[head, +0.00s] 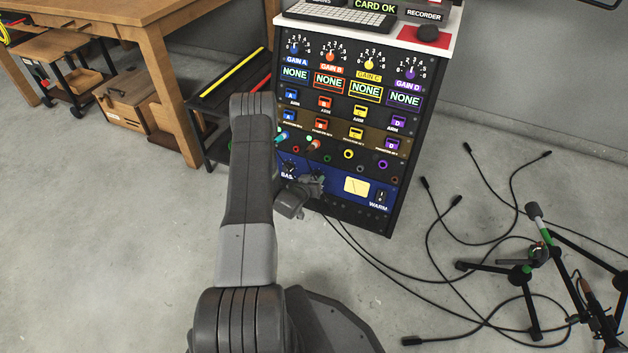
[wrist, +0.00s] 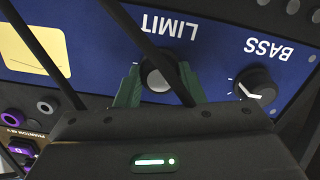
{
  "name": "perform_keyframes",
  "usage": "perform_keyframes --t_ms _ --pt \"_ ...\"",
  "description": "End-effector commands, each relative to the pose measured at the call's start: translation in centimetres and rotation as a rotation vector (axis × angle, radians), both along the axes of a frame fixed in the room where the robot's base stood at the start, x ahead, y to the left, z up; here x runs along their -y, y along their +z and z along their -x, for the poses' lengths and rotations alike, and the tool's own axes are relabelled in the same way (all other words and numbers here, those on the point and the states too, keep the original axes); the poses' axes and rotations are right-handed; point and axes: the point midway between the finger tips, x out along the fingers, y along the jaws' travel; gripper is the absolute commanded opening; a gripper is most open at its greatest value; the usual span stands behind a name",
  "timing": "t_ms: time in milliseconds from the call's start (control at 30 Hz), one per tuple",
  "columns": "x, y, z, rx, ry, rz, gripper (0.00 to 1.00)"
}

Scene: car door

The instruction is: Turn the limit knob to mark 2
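The limit knob (wrist: 156,78) is on the blue panel (wrist: 90,40) under the LIMIT label, upside down in the wrist view. It has a pale face and a dark rim. My gripper (wrist: 160,84) has its green fingertips on both sides of the knob, apparently touching it. The fingers and gripper body hide the marks around the knob, and I cannot read its setting. In the head view my gripper (head: 314,184) is at the blue panel low on the rack and covers the limit knob.
The bass knob (wrist: 256,83) is close beside my gripper. Patch plugs (head: 312,145) stick out above. Cables (head: 430,278) and stands (head: 535,262) lie on the floor at right.

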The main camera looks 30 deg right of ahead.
Motion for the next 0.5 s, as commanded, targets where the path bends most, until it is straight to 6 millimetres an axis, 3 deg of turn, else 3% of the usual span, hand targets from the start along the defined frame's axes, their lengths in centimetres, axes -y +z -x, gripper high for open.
perform_keyframes --t_ms 100,500 --pt "-0.01 0.01 0.00 0.000 0.000 0.000 0.12" --pt "0.02 -0.15 -0.05 0.060 -0.028 -0.050 0.12"
